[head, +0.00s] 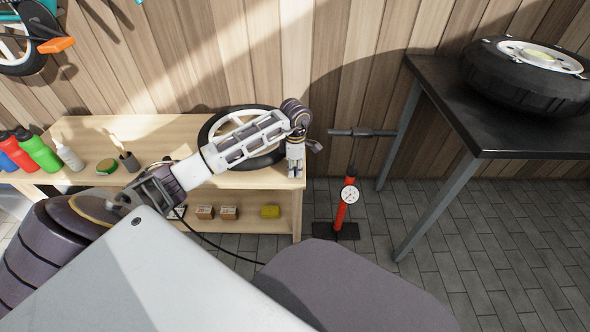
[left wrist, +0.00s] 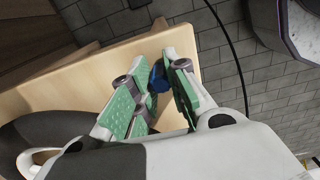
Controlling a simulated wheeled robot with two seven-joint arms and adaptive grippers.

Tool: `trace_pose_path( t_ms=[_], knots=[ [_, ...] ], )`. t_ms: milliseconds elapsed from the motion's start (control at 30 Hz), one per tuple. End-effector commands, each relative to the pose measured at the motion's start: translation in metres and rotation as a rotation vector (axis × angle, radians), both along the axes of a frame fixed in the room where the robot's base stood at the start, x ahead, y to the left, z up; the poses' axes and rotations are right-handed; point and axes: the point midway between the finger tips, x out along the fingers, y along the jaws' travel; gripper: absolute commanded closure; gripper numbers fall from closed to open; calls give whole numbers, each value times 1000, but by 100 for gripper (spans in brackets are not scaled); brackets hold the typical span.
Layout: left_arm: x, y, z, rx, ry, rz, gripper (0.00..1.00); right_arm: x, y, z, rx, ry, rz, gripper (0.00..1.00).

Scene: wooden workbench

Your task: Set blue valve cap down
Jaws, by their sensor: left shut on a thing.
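The blue valve cap (left wrist: 161,78) shows in the left wrist view between the green-padded fingers of my left gripper (left wrist: 162,70). The gripper is shut on it, and the fingers partly cover it. In the head view my left gripper (head: 296,172) points down at the right end of the wooden workbench (head: 130,124), and the cap cannot be made out there. The bench top's pale edge (left wrist: 90,62) lies behind the fingers in the wrist view. I cannot tell whether the cap touches the wood. My right gripper is not in view.
A spoked wheel (head: 214,127) lies on the bench beside my left arm. Bottles, including a green one (head: 38,150), stand at the left. A red floor pump (head: 345,195) stands right of the bench. A black table (head: 440,95) holds a tyre (head: 520,90).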

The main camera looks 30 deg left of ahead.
Motion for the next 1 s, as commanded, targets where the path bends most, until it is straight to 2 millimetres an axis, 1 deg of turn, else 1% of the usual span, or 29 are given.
trace_pose_path(
  t_ms=[300, 333, 467, 500, 867, 1000],
  knots=[
    [0, 0, -3, 1, 1, 0, 90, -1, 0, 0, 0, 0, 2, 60],
    [0, 0, -2, 1, 1, 0, 80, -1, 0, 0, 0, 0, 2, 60],
    [0, 0, -2, 1, 1, 0, 63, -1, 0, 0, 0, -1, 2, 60],
    [0, 0, -2, 1, 1, 0, 62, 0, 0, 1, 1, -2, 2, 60],
    [0, 0, -1, 0, 0, 0, 62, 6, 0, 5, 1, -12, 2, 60],
    [0, 0, 6, 1, -1, 0, 62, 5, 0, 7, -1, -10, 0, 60]
  ],
)
